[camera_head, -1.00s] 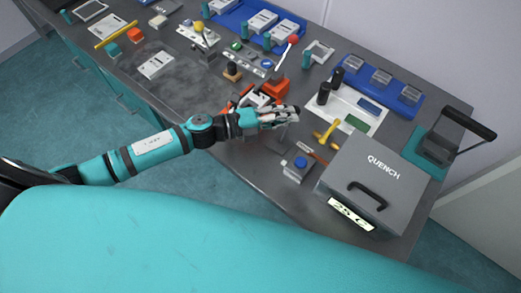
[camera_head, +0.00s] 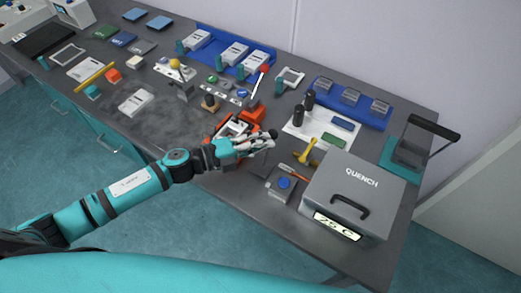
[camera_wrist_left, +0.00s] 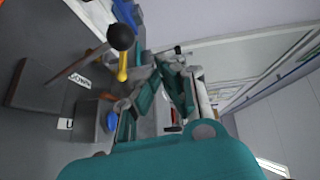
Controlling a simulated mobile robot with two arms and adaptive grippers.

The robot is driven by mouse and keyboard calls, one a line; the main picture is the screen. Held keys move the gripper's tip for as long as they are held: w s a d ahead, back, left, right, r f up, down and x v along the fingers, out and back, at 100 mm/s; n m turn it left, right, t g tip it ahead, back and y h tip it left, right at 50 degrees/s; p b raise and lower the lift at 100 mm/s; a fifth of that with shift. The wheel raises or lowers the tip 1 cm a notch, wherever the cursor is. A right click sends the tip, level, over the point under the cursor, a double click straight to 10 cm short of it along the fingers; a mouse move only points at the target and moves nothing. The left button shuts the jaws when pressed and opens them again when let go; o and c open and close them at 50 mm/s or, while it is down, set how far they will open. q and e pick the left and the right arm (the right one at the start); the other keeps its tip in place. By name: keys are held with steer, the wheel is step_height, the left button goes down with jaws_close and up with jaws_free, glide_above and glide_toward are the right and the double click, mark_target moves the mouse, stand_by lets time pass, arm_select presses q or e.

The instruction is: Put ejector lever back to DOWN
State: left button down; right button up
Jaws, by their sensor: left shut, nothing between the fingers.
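A lever with a black ball knob (camera_wrist_left: 121,37) shows in the left wrist view. Its brownish rod rises at a slant from a dark grey block (camera_wrist_left: 28,88). A white label reading DOWN (camera_wrist_left: 80,80) lies beside the rod, and a partly hidden label starting with U (camera_wrist_left: 70,124) lies lower. My left gripper (camera_wrist_left: 172,92) is shut and empty. In the wrist view it is right of and below the knob.
A grey box with a blue button (camera_head: 283,185) stands just in front of the gripper, with the QUENCH box (camera_head: 352,195) to its right. An orange-framed device (camera_head: 238,125) stands behind the gripper. Bare tabletop (camera_head: 170,125) lies to the left.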

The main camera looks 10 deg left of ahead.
arm_select(q)
steer(key=s+a+r+b, duration=0.3)
steer(key=s+a+r, duration=0.2)
steer(key=a, duration=0.2)
steer(key=shift+a+b, duration=0.4)
arm_select(e)
steer(key=shift+s+d+f, duration=0.1)
steer(key=shift+s+f, duration=0.4)
steer(key=shift+f, duration=0.3)
steer(key=shift+s+d+f, duration=0.1)
steer(key=shift+s+f, duration=0.35)
steer(key=shift+f, duration=0.35)
